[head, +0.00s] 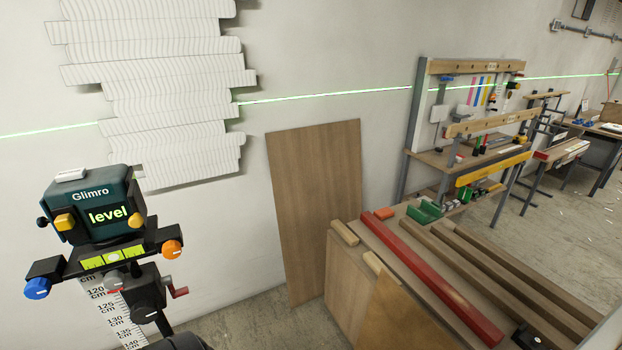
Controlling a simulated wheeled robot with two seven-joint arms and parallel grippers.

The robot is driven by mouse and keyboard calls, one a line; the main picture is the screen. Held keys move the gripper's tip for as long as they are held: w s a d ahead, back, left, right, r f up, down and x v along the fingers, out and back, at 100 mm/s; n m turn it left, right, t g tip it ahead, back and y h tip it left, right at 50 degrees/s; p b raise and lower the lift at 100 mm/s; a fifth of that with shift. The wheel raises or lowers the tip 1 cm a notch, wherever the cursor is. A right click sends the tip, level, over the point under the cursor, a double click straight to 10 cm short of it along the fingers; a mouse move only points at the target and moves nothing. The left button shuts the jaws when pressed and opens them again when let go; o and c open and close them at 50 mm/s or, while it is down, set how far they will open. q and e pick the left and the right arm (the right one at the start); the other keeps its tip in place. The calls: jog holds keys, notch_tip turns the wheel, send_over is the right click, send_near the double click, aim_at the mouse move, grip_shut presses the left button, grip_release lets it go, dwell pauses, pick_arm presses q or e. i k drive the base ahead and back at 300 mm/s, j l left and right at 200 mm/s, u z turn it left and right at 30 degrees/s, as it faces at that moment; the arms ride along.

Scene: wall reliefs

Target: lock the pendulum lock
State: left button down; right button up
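A dark teal laser level (92,190) marked "Glimro" stands at the left in the head view. Its display (108,215) reads "level" in pale green. Yellow knobs (65,221) sit on its lower front and right side, and a small black knob (42,222) sticks out at its left. I cannot tell which part is the pendulum lock or how it is set. Below are a yellow-green bubble vial (112,255), a blue knob (37,289), an orange knob (172,249) and a red crank (180,292). Neither of my grippers shows.
A green laser line (330,93) crosses the wall and its white wavy relief panels (165,110). A wooden board (316,200) leans on the wall. A workbench with a red beam (440,275) and planks fills the lower right. Shelves (465,120) stand behind it.

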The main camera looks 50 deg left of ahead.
aim_at(65, 222)
jog(key=u, duration=2.8)
